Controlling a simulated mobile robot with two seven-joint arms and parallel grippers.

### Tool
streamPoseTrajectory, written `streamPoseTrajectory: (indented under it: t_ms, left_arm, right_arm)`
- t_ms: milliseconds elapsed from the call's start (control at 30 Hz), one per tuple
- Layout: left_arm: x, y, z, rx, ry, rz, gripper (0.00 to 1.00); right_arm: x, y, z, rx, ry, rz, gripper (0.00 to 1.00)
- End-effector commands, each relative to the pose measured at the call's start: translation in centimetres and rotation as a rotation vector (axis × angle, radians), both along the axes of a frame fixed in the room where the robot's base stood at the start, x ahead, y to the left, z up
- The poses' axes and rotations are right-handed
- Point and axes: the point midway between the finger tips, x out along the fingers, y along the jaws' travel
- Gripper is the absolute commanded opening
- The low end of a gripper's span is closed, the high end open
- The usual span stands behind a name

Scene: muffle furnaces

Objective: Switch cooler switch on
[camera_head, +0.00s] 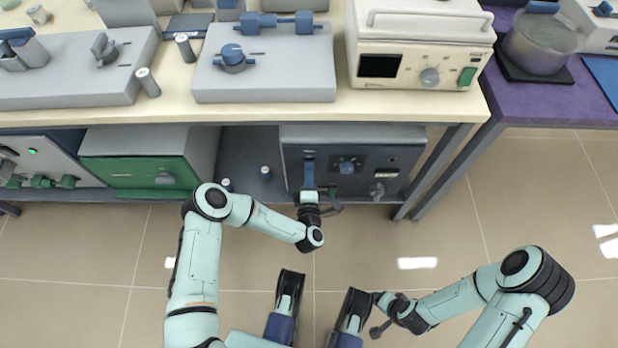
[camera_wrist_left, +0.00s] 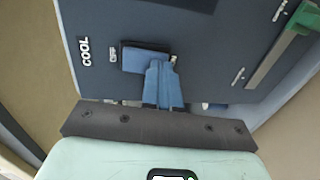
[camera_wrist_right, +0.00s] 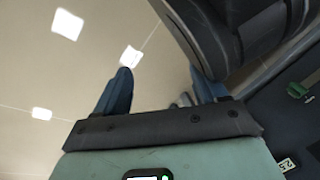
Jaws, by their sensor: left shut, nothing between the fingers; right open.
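In the head view the left gripper (camera_head: 308,164) is in front of the panel's left side. My right gripper (camera_wrist_right: 160,80) is open and empty, away from the unit.
A green-fronted box (camera_head: 138,175) stands left of the unit. The panel also has a dark knob (camera_head: 347,165). The bench top (camera_head: 340,104) overhangs the shelf, and a table leg (camera_head: 432,172) stands at right. The floor in front is clear.

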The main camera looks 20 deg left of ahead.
Motion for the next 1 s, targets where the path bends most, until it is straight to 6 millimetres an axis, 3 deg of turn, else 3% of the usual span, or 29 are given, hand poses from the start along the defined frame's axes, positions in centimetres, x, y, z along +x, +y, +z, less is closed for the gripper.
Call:
streamPoseTrajectory:
  t_ms: [300, 467, 700, 900, 1000]
  left_arm:
    - [0.3, 0.1, -0.2, 0.001, 0.000, 0.000, 0.00]
    - [-0.8, -0.3, 0.0, 0.000, 0.002, -0.002, 0.00]
    - [-5.8, -1.8, 0.8, -0.002, 0.006, -0.004, 0.00]
    - [-10.2, -3.0, 1.5, -0.002, 0.005, -0.003, 0.00]
    - [-11.2, -3.2, 1.7, 0.001, 0.003, 0.001, 0.00]
  right_arm:
    - [0.1, 0.0, 0.1, 0.000, -0.002, 0.001, 0.71]
    - [0.7, 0.1, 0.8, -0.001, -0.025, 0.002, 0.71]
    - [3.6, 0.6, 3.9, -0.005, -0.124, 0.008, 0.71]
    - [2.0, 1.6, 5.2, 0.019, -0.084, 0.026, 0.71]
    - [0.6, 2.3, 6.2, 0.038, -0.049, 0.039, 0.71]
